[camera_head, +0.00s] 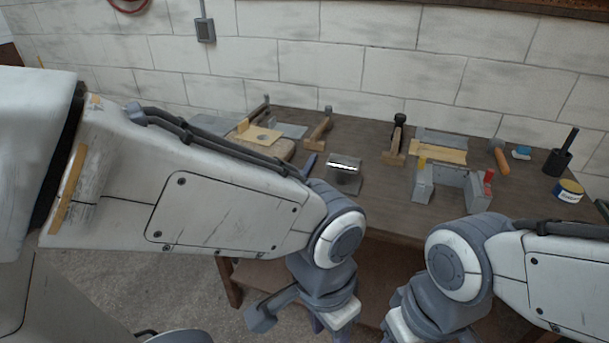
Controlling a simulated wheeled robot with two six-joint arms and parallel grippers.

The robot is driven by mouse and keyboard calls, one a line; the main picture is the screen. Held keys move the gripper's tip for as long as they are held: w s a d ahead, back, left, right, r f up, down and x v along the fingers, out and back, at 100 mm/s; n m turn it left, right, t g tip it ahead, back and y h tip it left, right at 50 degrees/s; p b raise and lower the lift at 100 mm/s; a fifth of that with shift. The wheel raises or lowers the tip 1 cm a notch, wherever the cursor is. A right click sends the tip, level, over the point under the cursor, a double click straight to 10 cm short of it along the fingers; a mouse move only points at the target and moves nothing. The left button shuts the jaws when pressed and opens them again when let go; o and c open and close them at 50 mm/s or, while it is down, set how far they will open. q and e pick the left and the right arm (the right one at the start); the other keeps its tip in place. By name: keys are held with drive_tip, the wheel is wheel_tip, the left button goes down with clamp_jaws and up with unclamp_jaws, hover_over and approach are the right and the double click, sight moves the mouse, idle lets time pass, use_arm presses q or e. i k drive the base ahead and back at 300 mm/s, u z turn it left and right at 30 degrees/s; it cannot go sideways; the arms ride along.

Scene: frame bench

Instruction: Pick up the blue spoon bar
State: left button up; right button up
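A slim dark blue bar (309,163) shows on the bench just above my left arm. It looks like the blue spoon bar, but it is small and my arm hides its lower part, so I cannot be sure. My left arm crosses the picture from the left and bends down in front of the bench's front edge. My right arm comes in from the lower right and also bends down there.
The dark wooden bench (375,213) stands against a white block wall. A grey block with a bright top (344,172) sits mid-bench.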

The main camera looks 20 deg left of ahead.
sight(313, 159)
drive_tip(key=k, duration=0.4)
drive_tip(key=u, duration=1.25)
drive_tip(key=i, duration=1.5)
drive_tip(key=z, duration=0.25)
